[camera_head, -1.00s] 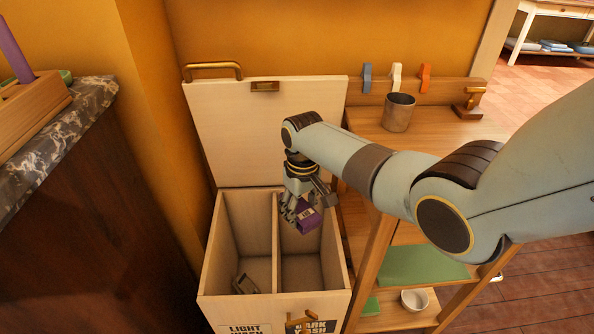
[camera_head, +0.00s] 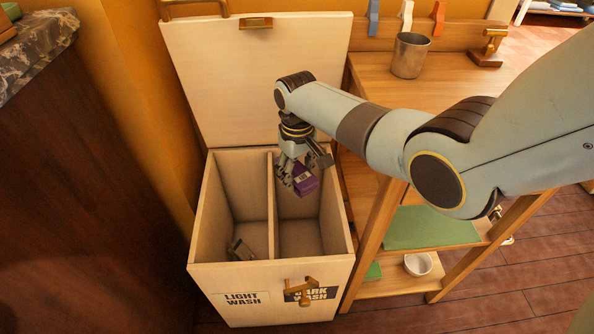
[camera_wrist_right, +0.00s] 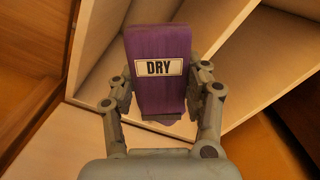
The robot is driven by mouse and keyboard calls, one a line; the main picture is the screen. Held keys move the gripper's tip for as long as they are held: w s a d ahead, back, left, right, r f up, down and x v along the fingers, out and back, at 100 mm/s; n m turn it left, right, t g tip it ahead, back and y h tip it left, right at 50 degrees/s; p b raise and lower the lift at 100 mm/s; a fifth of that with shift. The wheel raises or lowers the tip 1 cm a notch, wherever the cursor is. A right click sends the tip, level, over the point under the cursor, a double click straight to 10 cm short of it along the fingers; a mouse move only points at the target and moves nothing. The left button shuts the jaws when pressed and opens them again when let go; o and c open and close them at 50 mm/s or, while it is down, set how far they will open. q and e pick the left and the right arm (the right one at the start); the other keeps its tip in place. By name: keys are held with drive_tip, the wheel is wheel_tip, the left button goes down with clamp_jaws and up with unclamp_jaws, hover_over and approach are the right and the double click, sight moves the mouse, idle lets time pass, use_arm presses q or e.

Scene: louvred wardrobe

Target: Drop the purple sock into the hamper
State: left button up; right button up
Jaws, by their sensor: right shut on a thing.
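My right gripper (camera_head: 301,186) is shut on a purple block-like thing (camera_head: 306,180), which stands for the sock. In the right wrist view the purple thing (camera_wrist_right: 158,45) shows a "DRY" label and sits between both fingers. The hamper (camera_head: 225,279) is a pale wooden box with its lid (camera_head: 255,85) raised at the back. A divider splits it into a left compartment marked "LIGHT WASH" and a right one marked "DARK WASH". The purple thing is over the right compartment's opening, towards the back; its exact height is hard to tell. My left gripper is out of view.
A small greyish thing (camera_head: 241,250) lies in the left compartment. A wooden shelf unit with a metal cup (camera_head: 410,55), a green cloth (camera_head: 430,228) and a white bowl (camera_head: 418,264) stands close on the right. A dark marble-topped cabinet (camera_head: 40,50) is on the left.

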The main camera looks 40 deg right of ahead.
sight(297, 173)
drive_tip(key=o, duration=1.1)
drive_tip(key=shift+r, duration=0.1)
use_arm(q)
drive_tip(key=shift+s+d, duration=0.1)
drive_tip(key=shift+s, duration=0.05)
use_arm(e)
drive_tip(key=shift+o, duration=0.6)
wheel_tip(297, 173, up, 12)
drive_tip(key=shift+a, duration=0.1)
